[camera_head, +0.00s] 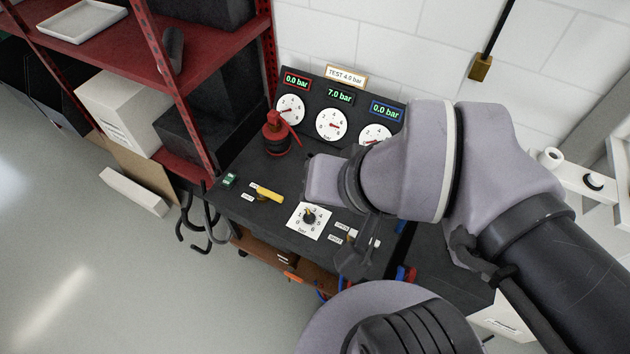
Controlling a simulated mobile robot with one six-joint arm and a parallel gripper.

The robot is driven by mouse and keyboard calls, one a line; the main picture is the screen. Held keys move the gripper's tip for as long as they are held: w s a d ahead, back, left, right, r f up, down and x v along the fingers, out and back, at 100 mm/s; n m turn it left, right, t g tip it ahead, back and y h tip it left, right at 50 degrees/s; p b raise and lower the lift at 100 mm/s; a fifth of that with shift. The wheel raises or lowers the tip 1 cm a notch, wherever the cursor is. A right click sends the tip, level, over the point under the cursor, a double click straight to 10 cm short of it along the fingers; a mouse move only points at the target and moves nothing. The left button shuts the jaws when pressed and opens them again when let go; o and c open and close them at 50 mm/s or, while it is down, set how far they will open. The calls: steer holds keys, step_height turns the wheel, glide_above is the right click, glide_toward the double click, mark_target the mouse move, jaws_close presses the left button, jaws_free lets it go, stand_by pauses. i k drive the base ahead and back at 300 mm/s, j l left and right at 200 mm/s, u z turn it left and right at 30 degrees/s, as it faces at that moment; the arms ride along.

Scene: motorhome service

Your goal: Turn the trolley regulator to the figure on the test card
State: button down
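The trolley regulator is a small dark and brass knob (309,216) on a square white scale plate (299,229) marked in bar, on the black trolley top. I cannot tell exactly which figure the knob points to. The test card (346,76) stands on top of the gauge panel and reads TEST 4.0 bar. The red-framed display (296,82) reads 0.0 bar, the middle one (340,97) 7.0 bar, the blue-framed one (387,111) 0.0 bar. My gripper (354,262) seems to be the dark part right of and below the knob, apart from it in the picture; its fingers are unclear.
A yellow lever (269,194) lies left of the scale plate, and a red fitting (280,135) stands behind it. Small labelled controls (357,234) sit right of the plate, partly behind my arm. A red shelf rack (165,75) stands left; the floor there is open.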

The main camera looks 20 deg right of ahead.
mark_target(309, 218)
steer(key=i+j+z, duration=0.1)
steer(key=j, duration=0.3)
steer(key=i+j+z, duration=0.1)
steer(key=j, duration=0.35)
steer(key=i+j+z, duration=0.15)
steer(key=j, duration=0.25)
steer(key=i+j+z, duration=0.1)
steer(key=j, duration=0.35)
